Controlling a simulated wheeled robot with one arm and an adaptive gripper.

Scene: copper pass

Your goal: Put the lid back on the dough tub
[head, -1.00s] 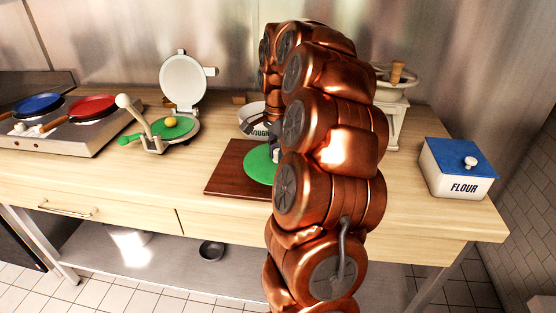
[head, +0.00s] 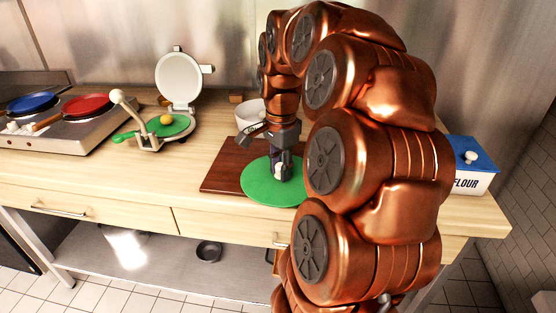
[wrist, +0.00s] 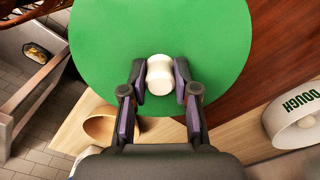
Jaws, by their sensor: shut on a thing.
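The lid is a flat green disc (head: 262,187) with a white knob (wrist: 160,74). My gripper (head: 281,172) is shut on the knob, with one finger on each side in the wrist view (wrist: 161,82). The lid overlaps the right part of the brown board in the head view; I cannot tell how high it is above it. The white dough tub (head: 248,112) stands behind the board, partly hidden by my gripper. In the wrist view the tub (wrist: 298,118), marked DOUGH, is at the right edge, apart from the lid.
The brown board (head: 225,165) lies on the wooden counter. A press (head: 180,82) with a yellow ball stands left of it, and a hob (head: 62,130) with two pans is further left. A flour box (head: 478,165) is at the right, partly behind my arm. A wooden bowl (wrist: 100,125) shows in the wrist view.

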